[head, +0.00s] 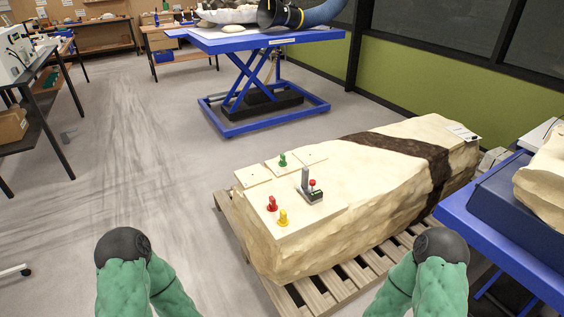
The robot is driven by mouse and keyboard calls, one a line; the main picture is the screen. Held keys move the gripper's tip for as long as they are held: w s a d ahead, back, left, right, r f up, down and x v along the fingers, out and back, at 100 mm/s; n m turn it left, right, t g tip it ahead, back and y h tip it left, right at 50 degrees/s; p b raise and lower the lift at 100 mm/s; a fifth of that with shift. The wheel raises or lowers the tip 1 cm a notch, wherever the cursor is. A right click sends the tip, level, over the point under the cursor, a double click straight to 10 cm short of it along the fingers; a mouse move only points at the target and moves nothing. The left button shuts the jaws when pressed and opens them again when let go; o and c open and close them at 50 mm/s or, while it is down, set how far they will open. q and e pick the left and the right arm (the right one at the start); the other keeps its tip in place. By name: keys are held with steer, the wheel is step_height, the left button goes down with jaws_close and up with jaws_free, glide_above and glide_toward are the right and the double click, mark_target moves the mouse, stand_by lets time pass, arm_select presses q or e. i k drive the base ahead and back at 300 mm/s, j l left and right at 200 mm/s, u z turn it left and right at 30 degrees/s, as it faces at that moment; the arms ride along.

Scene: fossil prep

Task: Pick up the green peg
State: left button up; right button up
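The green peg (283,160) stands upright on a pale square plate (284,167) at the far left part of the big stone block's top. A red peg (272,203) and a yellow peg (283,218) stand close together near the block's front left edge. Both my arms show at the bottom of the head view, in green sleeves with dark rounded joints, short of the block. Neither gripper's fingers can be seen, and nothing touches the green peg.
A small grey device with a red knob (312,183) stands right of the pegs. The stone block (370,190) lies on a wooden pallet (345,283). A blue table (512,240) stands at right, a blue lift table (250,42) behind.

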mark_target(282, 163)
steer(key=i+j, duration=0.95)
steer(key=j, duration=0.25)
steer(key=i+j, duration=0.5)
steer(key=j, duration=0.15)
steer(key=k+u, duration=0.05)
